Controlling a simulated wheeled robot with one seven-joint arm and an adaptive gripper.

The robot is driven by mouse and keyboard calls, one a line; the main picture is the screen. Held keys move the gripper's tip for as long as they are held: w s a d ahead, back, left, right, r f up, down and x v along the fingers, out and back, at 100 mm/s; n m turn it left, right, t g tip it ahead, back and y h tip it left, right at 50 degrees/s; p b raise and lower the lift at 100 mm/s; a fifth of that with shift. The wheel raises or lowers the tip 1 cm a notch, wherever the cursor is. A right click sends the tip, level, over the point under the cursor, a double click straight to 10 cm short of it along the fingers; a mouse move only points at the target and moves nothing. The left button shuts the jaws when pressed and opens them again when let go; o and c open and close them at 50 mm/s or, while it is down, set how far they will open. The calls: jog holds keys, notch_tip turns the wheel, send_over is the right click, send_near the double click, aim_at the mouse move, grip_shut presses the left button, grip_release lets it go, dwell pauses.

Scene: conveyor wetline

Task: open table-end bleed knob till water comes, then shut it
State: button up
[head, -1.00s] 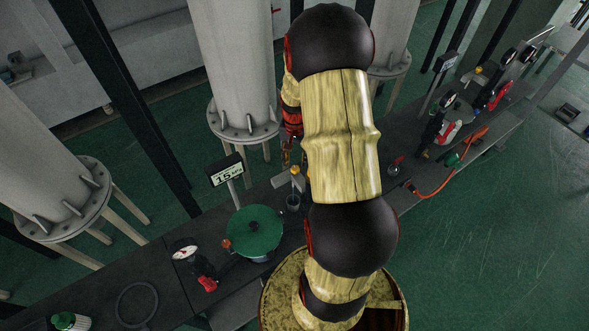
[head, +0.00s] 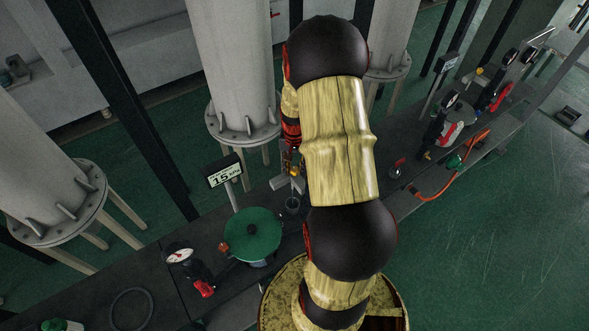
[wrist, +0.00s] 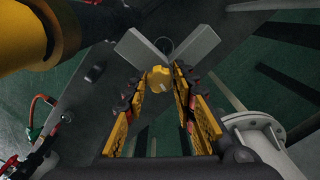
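A small yellow knob (wrist: 158,77) shows in the wrist view on a fitting with two grey angled arms (wrist: 198,44). It also shows small in the head view (head: 296,171), partly hidden by my gripper. My gripper (wrist: 158,82) is open, with one yellow-padded finger on each side of the knob. Narrow gaps seem to show between knob and fingertips; I cannot tell whether either finger touches. A small clear cup (head: 292,205) stands below the fitting in the head view. I see no water running.
A green-lidded pot (head: 252,236), a gauge with a red handle (head: 180,254) and a display on a post (head: 224,172) stand close by on the dark bench. A grey column (head: 238,70) rises behind. An orange hose (head: 455,178) lies to the right.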

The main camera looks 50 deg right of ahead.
jog(key=c, duration=0.5)
jog(key=shift+o, duration=0.2)
jog(key=shift+m, duration=1.7)
jog(key=m, duration=0.2)
jog(key=shift+m+b, duration=0.3)
jog(key=shift+m, duration=0.4)
jog(key=shift+m, duration=1.7)
